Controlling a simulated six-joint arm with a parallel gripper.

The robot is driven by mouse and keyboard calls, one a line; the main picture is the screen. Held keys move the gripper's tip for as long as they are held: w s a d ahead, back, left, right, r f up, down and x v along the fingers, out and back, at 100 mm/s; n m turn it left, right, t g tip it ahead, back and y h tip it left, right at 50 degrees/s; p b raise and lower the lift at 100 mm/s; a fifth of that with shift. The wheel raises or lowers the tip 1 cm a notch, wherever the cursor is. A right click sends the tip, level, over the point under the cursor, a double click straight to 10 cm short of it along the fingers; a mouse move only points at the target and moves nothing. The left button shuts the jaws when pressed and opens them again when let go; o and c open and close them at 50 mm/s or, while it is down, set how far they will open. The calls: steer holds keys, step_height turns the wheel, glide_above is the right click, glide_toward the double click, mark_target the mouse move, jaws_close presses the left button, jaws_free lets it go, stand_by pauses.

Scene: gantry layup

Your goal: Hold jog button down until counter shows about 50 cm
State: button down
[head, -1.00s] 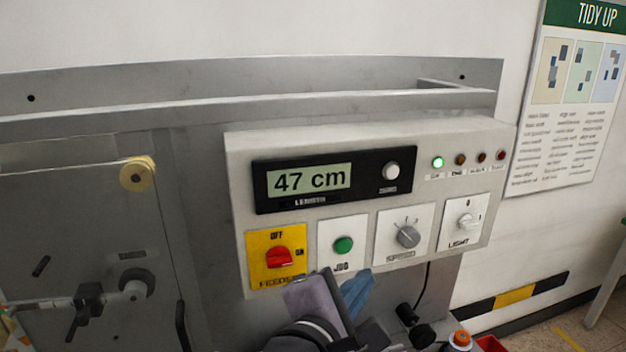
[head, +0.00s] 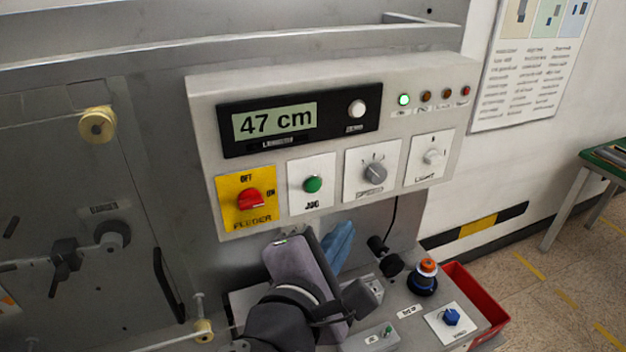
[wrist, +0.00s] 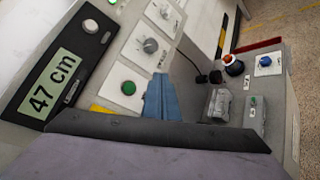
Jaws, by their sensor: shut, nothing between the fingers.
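The counter (head: 275,121) reads 47 cm, and it shows the same in the wrist view (wrist: 50,83). The green jog button (head: 313,184) sits on a white plate marked JOG, under the counter; it also shows in the wrist view (wrist: 128,88). My gripper (head: 343,230) has blue fingers, closed together with nothing between them. In the head view they are below and right of the jog button, apart from it. In the wrist view the fingertips (wrist: 158,78) are just right of the button and do not cover it.
A red feeder switch (head: 249,199) on a yellow plate is left of the jog button. A speed knob (head: 374,173) and a light switch (head: 433,157) are to its right. A white zero button (head: 357,108) is beside the counter. An orange-topped knob (head: 427,268) stands lower right.

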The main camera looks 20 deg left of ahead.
mark_target(313, 185)
steer(key=w+a+p, duration=0.1)
steer(key=w+a, duration=0.5)
steer(key=shift+p, duration=0.3)
stand_by(0.5)
steer(key=shift+w+a, duration=0.2)
steer(key=shift+a, duration=0.05)
stand_by(1.9)
steer(key=shift+w+a, duration=0.2)
